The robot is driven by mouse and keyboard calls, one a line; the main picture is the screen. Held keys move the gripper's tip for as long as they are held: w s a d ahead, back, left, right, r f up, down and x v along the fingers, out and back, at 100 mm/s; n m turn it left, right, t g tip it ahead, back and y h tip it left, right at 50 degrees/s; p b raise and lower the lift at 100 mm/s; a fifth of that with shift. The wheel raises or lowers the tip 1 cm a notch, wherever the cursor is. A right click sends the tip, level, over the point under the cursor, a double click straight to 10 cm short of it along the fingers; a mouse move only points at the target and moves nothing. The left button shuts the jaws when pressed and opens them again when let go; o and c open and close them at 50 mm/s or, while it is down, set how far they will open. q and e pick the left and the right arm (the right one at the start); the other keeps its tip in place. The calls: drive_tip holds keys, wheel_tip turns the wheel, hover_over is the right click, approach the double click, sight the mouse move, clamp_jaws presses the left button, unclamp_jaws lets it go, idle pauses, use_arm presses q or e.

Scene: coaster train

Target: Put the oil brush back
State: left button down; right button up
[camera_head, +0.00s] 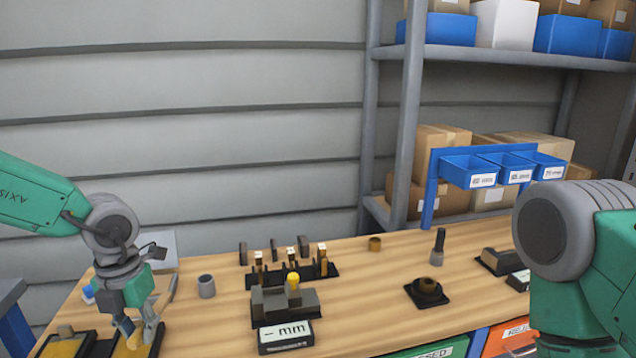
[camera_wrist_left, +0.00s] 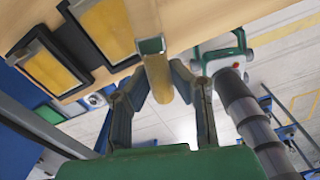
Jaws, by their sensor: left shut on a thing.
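My left gripper (camera_head: 138,335) is low over the bench's front left, pointing down. It is shut on a slim yellowish piece, taken to be the oil brush (camera_wrist_left: 158,80), with a dark greenish end. In the left wrist view the fingers of my left gripper (camera_wrist_left: 160,82) close on it from both sides. In the head view the fingers mostly hide it. A grey open cup (camera_head: 206,286) stands to the right of the gripper. My right arm shows at the right edge, but its gripper is out of view.
Two dark trays with yellow inserts (camera_head: 66,346) lie at the front left, one under the gripper. A dark block fixture (camera_head: 284,302), a rack (camera_head: 290,268), a round dark holder (camera_head: 428,292) and a grey piece with a dark upright (camera_head: 437,257) stand rightward. Bare wood lies between them.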

use_arm(q)
drive_tip(key=m, duration=0.1)
drive_tip(key=s+m, duration=0.1)
drive_tip(key=shift+d+f+m, duration=0.25)
drive_tip(key=shift+m, duration=0.05)
drive_tip(key=s+d+f+m+b, duration=0.2)
drive_tip(key=s+d+f+m, duration=0.1)
drive_tip(key=m, duration=1.3)
drive_tip(key=s+d+f+m+b, duration=0.2)
drive_tip(key=s+d+f+m, duration=0.2)
drive_tip(key=m, duration=1.3)
wheel_tip(320, 180, down, 3)
drive_tip(key=s, duration=0.2)
drive_tip(key=shift+s+r, duration=0.2)
drive_tip(key=shift+s, duration=0.1)
drive_tip(key=shift+a, duration=0.1)
